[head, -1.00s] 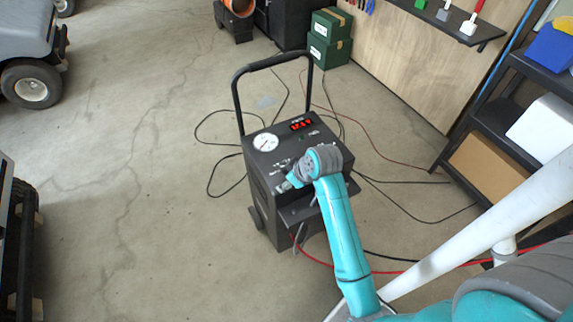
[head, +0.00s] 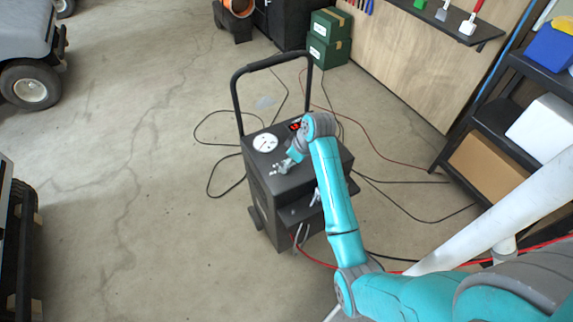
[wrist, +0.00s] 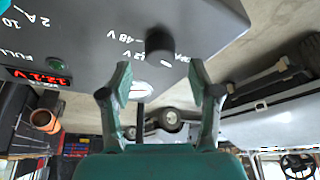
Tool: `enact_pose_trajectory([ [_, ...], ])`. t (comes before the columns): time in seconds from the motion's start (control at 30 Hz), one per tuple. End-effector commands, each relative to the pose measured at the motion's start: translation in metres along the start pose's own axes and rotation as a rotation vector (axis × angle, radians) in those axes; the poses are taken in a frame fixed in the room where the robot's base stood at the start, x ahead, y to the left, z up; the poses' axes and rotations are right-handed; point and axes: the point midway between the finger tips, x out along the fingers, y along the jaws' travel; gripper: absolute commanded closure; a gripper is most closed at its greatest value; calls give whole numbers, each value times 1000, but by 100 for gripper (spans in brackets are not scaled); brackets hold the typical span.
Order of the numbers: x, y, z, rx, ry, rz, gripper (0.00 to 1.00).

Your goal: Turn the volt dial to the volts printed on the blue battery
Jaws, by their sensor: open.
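The black wheeled charger (head: 262,205) stands on the floor in the middle of the head view. In the wrist view its panel (wrist: 95,50) is seen close up, with a black knob (wrist: 158,64) standing out near "48 V" and "12 V" marks. Which mark the knob points at is not clear. My gripper (wrist: 163,82) is open and empty. Its fingers lie on either side of the knob in the picture; no contact shows. I cannot make out a battery with printed volts.
In the head view the charger's handle (head: 236,100) rises behind. Cables lie around it. A shelf with a blue object (head: 550,47) stands right.

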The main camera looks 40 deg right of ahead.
Motion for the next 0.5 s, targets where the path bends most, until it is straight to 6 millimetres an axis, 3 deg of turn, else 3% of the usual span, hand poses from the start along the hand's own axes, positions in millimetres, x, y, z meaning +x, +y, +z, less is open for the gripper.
enact_pose_trajectory([
  [0.2,24,0,0,1,0,-1,38],
  [0.5,31,0,0,0,0,0,38],
])
